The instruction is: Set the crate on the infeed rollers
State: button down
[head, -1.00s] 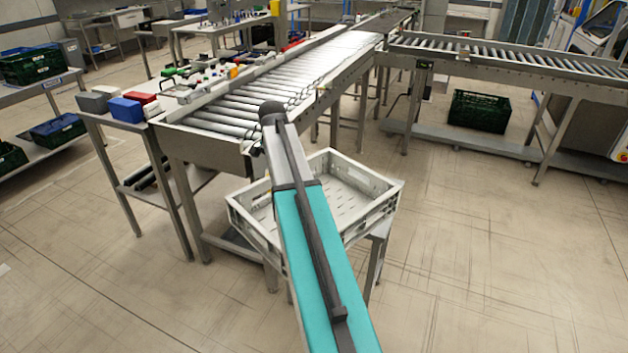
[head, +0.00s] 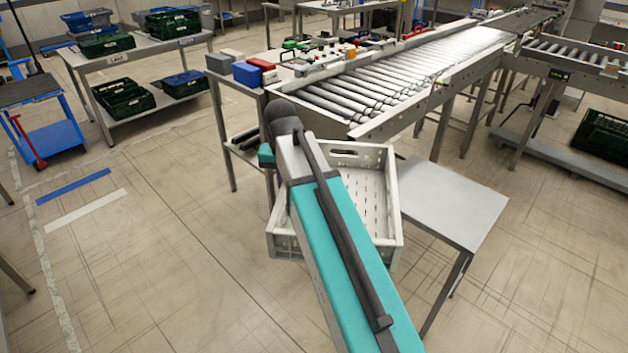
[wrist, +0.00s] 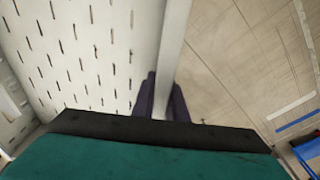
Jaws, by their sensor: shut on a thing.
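The white slatted crate (head: 393,210) hangs in the air beside the left edge of a small grey table, partly hidden behind my teal arm. In the wrist view, the dark fingers of my gripper (wrist: 162,98) are shut on the crate's side wall (wrist: 173,40), with the slotted crate floor to the left. The crate looks empty where I can see it. My gripper is hidden behind the arm in the head view. The infeed rollers (head: 350,98) lie beyond the crate, and their near part is bare.
The small grey table (head: 450,200) is empty, right of the crate. A side table with red and blue boxes (head: 247,74) adjoins the rollers' left side. A shelf with green crates (head: 124,96) and a blue cart (head: 45,120) stand further left. Open floor lies left.

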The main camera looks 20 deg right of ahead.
jog(key=s+a+n, duration=0.1)
jog(key=a+n, duration=0.1)
notch_tip(320, 180, up, 14)
jog(key=n+p, duration=0.4)
jog(key=p, duration=1)
send_over(282, 195)
jog(key=w+d, duration=0.1)
jog(key=w, duration=0.4)
jog(key=shift+f+y, duration=0.15)
jog(key=shift+y, duration=0.15)
jog(key=shift+d, duration=0.1)
